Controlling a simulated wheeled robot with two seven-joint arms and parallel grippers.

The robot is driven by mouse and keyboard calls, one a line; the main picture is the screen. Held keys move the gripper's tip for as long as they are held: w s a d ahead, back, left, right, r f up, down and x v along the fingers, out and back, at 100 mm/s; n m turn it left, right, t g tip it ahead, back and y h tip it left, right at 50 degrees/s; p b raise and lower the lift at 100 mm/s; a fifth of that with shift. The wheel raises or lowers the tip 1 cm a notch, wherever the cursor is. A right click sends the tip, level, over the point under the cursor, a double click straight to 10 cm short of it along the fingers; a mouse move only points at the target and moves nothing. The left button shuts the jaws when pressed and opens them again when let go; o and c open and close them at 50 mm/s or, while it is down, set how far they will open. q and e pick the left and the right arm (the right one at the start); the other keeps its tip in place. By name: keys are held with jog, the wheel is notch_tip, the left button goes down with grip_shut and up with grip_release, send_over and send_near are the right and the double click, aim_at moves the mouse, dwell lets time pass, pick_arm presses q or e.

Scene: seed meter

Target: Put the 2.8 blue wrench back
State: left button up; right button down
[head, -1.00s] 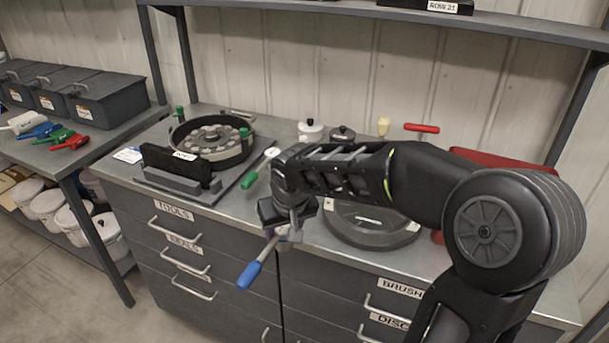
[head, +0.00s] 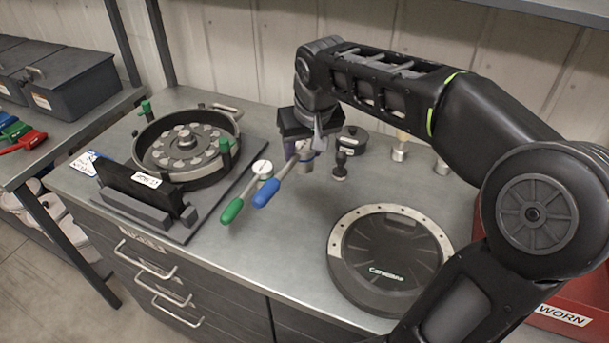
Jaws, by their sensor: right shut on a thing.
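The blue-handled wrench (head: 266,193) is held in my right gripper (head: 318,143) in the head view. Its handle slants down to the left, and its head end is partly hidden at the fingers. The gripper is shut on it over the back middle of the bench. I cannot tell whether the two touch. A short black-topped post (head: 340,165) stands just right of the gripper. The size marking on the blue wrench is not readable. My left gripper is not in view.
A round seed meter housing (head: 190,150) sits on a dark plate at left, with a black block (head: 140,190) before it. A black disc (head: 388,262) lies at front right. A red bin (head: 568,305) is at far right. The bench's middle front is clear.

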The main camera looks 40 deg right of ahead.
jog(key=shift+w+r, duration=0.1)
jog(key=shift+r, duration=0.05)
jog(key=shift+f, duration=3.1)
jog(key=shift+f, duration=1.85)
jog(key=shift+f, duration=0.1)
